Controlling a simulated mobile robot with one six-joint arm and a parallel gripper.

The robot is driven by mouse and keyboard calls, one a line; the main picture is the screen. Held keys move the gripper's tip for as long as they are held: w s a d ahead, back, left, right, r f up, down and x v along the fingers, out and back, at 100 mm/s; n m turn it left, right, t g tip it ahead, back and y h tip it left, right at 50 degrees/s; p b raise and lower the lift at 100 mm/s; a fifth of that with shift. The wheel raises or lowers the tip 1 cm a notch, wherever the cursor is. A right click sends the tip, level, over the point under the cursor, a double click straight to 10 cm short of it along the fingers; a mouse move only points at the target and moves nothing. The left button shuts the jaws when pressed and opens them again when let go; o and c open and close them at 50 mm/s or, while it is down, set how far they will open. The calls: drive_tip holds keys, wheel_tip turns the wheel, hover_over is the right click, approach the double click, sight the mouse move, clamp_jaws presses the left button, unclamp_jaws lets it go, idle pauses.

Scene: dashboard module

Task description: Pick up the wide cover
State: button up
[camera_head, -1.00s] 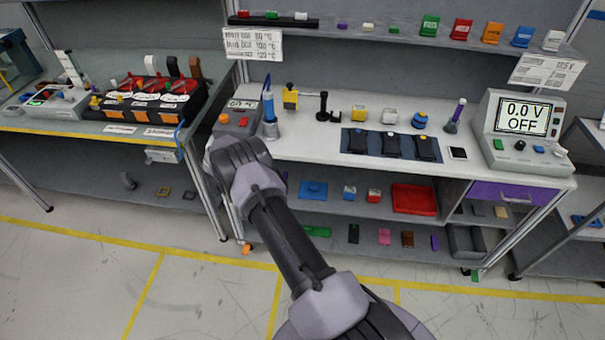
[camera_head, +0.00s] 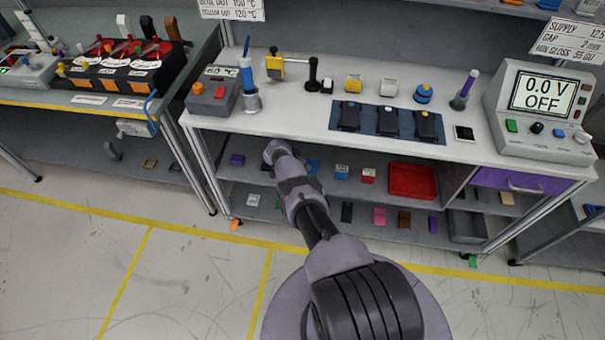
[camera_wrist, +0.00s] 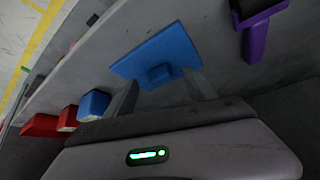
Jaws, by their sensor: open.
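A flat blue plate (camera_wrist: 158,54) with a small raised blue block on it, which looks like the wide cover, lies on a grey shelf in the wrist view. My gripper (camera_wrist: 162,77) is open, its two dark fingers pointing at the plate on either side of the block. Whether the fingers touch the plate I cannot tell. In the head view only a bit of the blue plate (camera_head: 313,166) shows on the upper lower-shelf, beside my arm. My gripper is hidden there behind my arm.
A purple T-shaped part (camera_wrist: 257,35) lies right of the plate in the wrist view. A blue block (camera_wrist: 93,104), a red block (camera_wrist: 68,119) and a red tray (camera_wrist: 40,126) lie left. The bench top (camera_head: 300,118) overhangs the shelf in the head view.

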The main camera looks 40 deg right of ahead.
drive_tip(key=shift+b+x, duration=0.6)
drive_tip(key=shift+x, duration=0.35)
drive_tip(key=shift+d+r, duration=0.15)
drive_tip(key=shift+r, duration=0.2)
clamp_jaws()
drive_tip(key=shift+w+d+b, duration=0.1)
drive_tip(key=shift+w+b, duration=0.1)
drive_tip(key=shift+b, duration=0.15)
drive_tip(key=shift+b, duration=0.4)
